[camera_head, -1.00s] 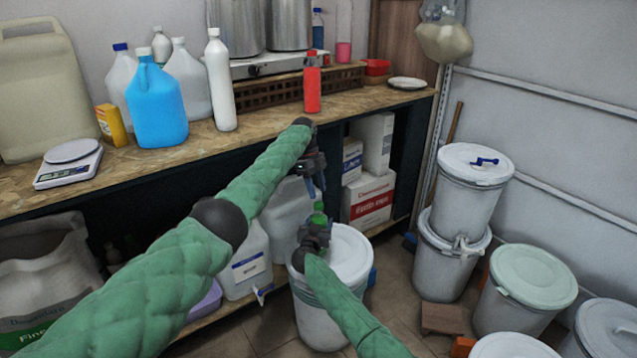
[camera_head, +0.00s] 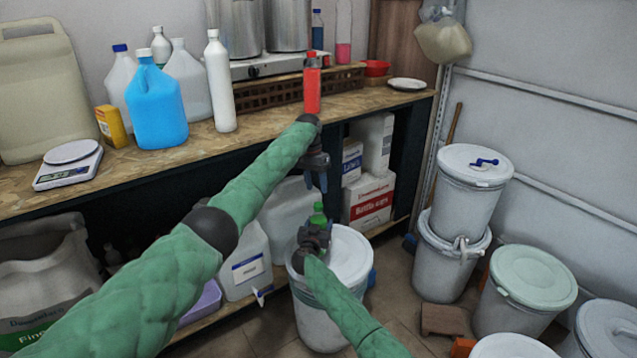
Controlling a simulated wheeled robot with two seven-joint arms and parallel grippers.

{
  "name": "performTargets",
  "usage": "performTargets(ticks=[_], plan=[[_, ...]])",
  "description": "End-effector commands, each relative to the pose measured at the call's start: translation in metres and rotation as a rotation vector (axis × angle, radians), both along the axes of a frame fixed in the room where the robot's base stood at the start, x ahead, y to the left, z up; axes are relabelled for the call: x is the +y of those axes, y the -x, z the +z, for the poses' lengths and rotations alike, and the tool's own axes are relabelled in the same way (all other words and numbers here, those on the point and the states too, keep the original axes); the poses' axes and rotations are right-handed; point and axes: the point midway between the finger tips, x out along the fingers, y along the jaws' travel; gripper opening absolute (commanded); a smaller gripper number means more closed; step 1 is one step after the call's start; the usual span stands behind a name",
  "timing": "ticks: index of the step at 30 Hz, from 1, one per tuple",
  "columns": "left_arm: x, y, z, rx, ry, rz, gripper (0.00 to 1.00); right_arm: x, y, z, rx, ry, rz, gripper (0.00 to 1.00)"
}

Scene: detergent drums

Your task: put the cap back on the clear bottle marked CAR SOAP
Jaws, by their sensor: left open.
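A small green thing (camera_head: 318,214), perhaps the top of a bottle, shows just above my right gripper (camera_head: 315,232) and in front of a white drum. Its lower part is hidden by that gripper, and I cannot tell if the jaws are shut on it. My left gripper (camera_head: 316,184) is open, pointing down above the green thing, apart from it. I cannot read CAR SOAP on any bottle, and I cannot make out a loose cap.
The white drum (camera_head: 348,252) stands below my grippers. On the bench (camera_head: 265,118) stand a red bottle (camera_head: 312,88), a white bottle (camera_head: 220,88) and a blue jug (camera_head: 157,112). Boxes (camera_head: 369,200) sit on the lower shelf. Lidded buckets (camera_head: 470,190) stand at the right.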

Motion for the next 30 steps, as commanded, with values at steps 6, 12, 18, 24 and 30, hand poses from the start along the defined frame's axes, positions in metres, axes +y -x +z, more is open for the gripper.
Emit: performTargets(ticks=[6, 12, 18, 24, 30], plan=[[0.0001, 0.0004, 0.0021, 0.013, -0.066, 0.293, 0.49, 0.0000, 0.0001, -0.0004, 0.000, 0.000, 0.000, 0.00], [-0.0005, 0.0011, 0.0041, 0.020, -0.121, 0.568, 0.49, 0.0001, 0.0001, -0.0004, 0.000, 0.000, 0.000, 0.00], [-0.0018, 0.0020, 0.0064, 0.025, -0.167, 0.844, 0.49, 0.0001, 0.0002, -0.0003, 0.000, 0.000, 0.000, 0.00], [-0.0031, 0.0034, 0.0085, 0.028, -0.205, 1.122, 0.49, 0.0001, 0.0002, -0.0004, 0.000, 0.000, 0.000, 0.00], [-0.0040, 0.0049, 0.0103, 0.030, -0.233, 1.400, 0.49, 0.0002, 0.0001, -0.0003, 0.000, 0.000, 0.000, 0.00]])
